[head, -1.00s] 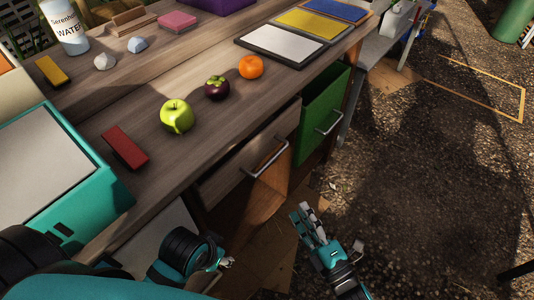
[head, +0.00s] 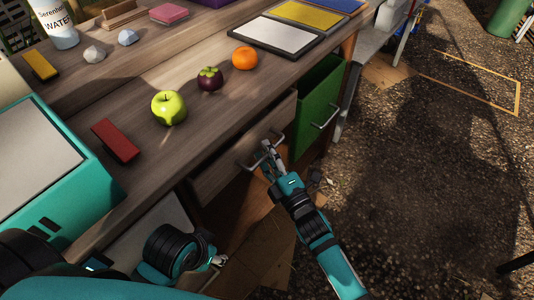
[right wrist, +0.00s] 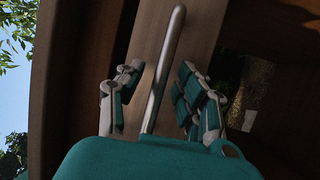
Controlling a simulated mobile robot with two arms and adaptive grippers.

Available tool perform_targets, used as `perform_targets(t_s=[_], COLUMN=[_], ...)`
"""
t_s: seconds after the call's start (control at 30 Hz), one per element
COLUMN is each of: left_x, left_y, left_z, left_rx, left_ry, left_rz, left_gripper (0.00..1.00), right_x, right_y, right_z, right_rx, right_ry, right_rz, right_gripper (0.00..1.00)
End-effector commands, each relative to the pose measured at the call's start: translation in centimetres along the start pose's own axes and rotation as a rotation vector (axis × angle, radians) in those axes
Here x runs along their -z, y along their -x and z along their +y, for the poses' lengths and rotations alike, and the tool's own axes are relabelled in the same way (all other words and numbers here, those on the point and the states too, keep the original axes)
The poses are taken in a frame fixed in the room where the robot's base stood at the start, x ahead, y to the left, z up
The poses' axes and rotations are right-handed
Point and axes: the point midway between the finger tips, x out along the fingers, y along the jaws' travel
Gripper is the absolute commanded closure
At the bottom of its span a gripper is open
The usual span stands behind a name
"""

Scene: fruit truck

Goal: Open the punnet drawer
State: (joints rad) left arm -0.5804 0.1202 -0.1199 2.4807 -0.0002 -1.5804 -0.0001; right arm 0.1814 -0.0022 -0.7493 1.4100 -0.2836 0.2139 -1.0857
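A wooden drawer front (head: 222,178) with a metal bar handle (head: 248,164) is set under the table's front edge; it looks closed. To its right is a green drawer front (head: 318,108) with its own handle (head: 325,119). I cannot tell from any label which one is the punnet drawer. My right gripper (head: 267,155) is at the wooden drawer's handle. In the right wrist view, its open fingers (right wrist: 160,85) stand on either side of the handle bar (right wrist: 163,70), with gaps visible. My left gripper (head: 217,260) is low at the left, its fingers mostly hidden.
On the wooden tabletop (head: 200,125) are a green apple (head: 169,107), a mangosteen (head: 209,78), an orange (head: 245,58) and a red block (head: 116,141). A teal device (head: 45,170) sits at the left. The gravel ground at the right is open.

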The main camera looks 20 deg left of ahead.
Motion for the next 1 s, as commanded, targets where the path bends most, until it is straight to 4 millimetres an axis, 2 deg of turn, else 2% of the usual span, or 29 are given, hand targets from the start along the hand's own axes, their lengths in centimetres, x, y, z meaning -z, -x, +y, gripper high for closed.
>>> perform_targets(t_s=[0.23,0.53,1.0], left_x=[0.01,0.01,0.02], left_y=[0.00,-0.01,0.02], left_z=[0.00,0.01,0.01], left_rx=[0.000,0.000,0.000], left_ry=[0.000,0.000,0.000], left_rz=[0.000,0.000,0.000], left_gripper=[0.60,0.60,0.60], right_x=[0.02,0.01,-0.01], right_y=[-0.12,-0.09,-0.05], right_z=[0.05,0.05,0.10], right_rx=[-0.001,-0.001,-0.002], right_ry=[0.000,0.000,0.002], right_rz=[0.000,0.000,0.001], right_gripper=[0.64,1.00,1.00])
